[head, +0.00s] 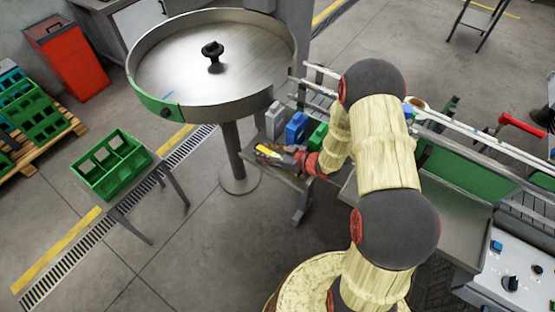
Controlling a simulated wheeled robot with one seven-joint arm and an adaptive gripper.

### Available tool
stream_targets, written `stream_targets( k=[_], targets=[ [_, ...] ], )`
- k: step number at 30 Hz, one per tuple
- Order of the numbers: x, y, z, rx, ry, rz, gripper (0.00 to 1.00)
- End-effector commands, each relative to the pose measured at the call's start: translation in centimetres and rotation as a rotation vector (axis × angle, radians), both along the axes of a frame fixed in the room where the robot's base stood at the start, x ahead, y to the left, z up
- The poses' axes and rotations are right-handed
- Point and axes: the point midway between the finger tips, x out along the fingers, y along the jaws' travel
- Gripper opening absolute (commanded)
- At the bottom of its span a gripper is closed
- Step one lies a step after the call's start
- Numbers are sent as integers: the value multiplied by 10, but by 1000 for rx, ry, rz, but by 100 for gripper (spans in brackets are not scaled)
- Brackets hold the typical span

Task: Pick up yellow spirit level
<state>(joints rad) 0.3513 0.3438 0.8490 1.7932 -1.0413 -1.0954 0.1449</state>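A small yellow object (266,151), which looks like the spirit level, lies near the left end of the small grey table beside the round turntable. My gripper (287,159) is low over that table, just right of the yellow object and partly overlapping it in the picture. The fingers are dark, small and hard to make out. I cannot tell whether they touch the yellow object or how far apart they are. My arm hides the table's right part.
Grey (275,119), blue (296,127) and green (318,135) containers stand close behind my gripper. The round metal turntable (180,58) rises at the left. A conveyor line (480,150) runs to the right. A green crate (112,165) sits on a stand at the left.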

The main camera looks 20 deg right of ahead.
Motion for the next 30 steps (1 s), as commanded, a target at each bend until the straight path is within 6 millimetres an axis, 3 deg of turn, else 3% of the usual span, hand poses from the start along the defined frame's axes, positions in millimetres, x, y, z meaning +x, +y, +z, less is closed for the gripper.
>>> stream_targets(
  k=[8, 30],
  targets=[
    [2, 2, -1, 1, 1, 0, 39],
    [2, 2, -1, 1, 1, 0, 0]
  ],
)
